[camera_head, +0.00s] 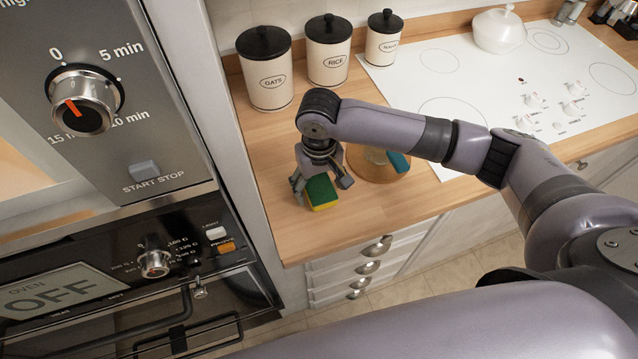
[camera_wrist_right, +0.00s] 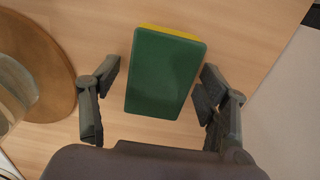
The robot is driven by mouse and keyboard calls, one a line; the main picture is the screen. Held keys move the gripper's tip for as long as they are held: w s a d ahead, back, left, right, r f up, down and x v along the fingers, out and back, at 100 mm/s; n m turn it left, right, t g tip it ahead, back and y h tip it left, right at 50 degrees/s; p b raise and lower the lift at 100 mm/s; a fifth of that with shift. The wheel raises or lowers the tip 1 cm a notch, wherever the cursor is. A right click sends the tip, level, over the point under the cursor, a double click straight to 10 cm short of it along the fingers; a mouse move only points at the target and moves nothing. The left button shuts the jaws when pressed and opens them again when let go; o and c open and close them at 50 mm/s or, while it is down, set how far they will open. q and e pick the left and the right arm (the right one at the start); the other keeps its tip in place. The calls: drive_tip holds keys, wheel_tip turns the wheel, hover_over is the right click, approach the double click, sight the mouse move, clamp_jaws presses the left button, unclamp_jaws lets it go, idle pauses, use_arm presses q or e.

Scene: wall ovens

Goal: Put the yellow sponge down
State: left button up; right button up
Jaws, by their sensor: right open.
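The yellow sponge (camera_head: 322,192) has a green top face and lies on the wooden counter (camera_head: 264,199), near its front left part. In the right wrist view the sponge (camera_wrist_right: 165,72) shows its green face, with a yellow edge along the far side. My right gripper (camera_head: 321,187) is over the sponge with its fingers apart. In the right wrist view the open fingers of the right gripper (camera_wrist_right: 157,92) stand on either side of the sponge, with gaps between them and it. My left gripper is not in view.
A round wooden board (camera_wrist_right: 38,66) with a glass item (camera_wrist_right: 14,92) is beside the sponge. Canisters marked oats (camera_head: 266,78) and rice (camera_head: 328,55) stand behind, near a white cooktop (camera_head: 450,75) with a white pot (camera_head: 498,31). A wall oven (camera_head: 130,260) is at left.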

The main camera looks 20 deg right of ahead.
sight(319, 186)
wheel_tip(319, 186, up, 12)
drive_tip(key=b, duration=0.1)
drive_tip(key=shift+b, duration=0.4)
idle(0.4)
